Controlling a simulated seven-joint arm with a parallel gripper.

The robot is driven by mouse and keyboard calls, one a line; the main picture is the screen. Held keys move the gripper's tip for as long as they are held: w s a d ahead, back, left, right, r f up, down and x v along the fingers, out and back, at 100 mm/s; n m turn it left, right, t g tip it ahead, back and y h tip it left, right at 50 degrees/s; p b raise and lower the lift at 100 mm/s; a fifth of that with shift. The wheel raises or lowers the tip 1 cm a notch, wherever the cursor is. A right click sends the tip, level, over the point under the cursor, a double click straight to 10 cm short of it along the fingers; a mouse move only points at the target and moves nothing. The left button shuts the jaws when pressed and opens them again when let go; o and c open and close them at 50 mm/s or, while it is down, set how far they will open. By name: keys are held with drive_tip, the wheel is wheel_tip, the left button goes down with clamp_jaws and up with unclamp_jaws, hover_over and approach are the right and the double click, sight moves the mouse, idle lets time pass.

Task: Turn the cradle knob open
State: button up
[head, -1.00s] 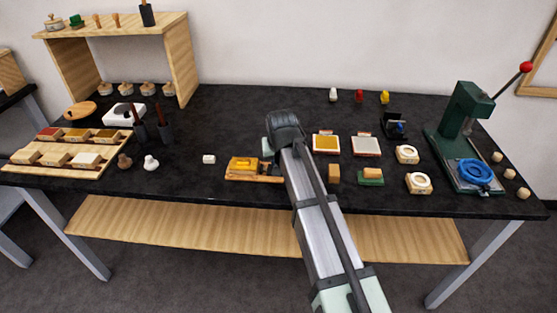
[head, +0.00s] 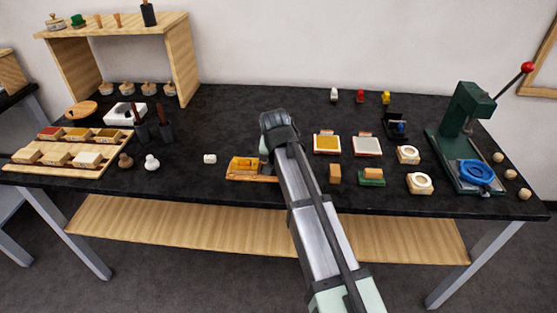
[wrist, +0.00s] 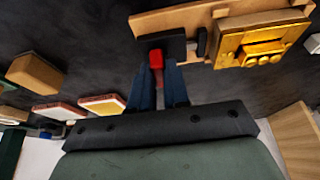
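The wooden cradle (head: 264,179) lies near the table's front, left of my arm. It holds a gold fragment (head: 243,164). In the wrist view the cradle's wooden base (wrist: 205,13) and the gold fragment (wrist: 262,38) are at the top. A small red knob (wrist: 156,60) shows beside a black block (wrist: 172,46) at the cradle's end. My gripper (wrist: 157,72) has its two dark blue fingers close on either side of the red knob and appears shut on it. In the head view my wrist hides the fingers and the knob.
A wooden block (head: 335,173), a green-based block (head: 371,177), a gold-filled tray (head: 326,144) and a pale tray (head: 367,146) stand right of my arm. A small white block (head: 210,159) lies left of the cradle. The tabletop behind my wrist is clear.

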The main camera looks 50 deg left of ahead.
drive_tip(key=o, duration=0.4)
drive_tip(key=v, duration=1.3)
drive_tip(key=shift+r, duration=0.35)
drive_tip(key=shift+d, duration=0.15)
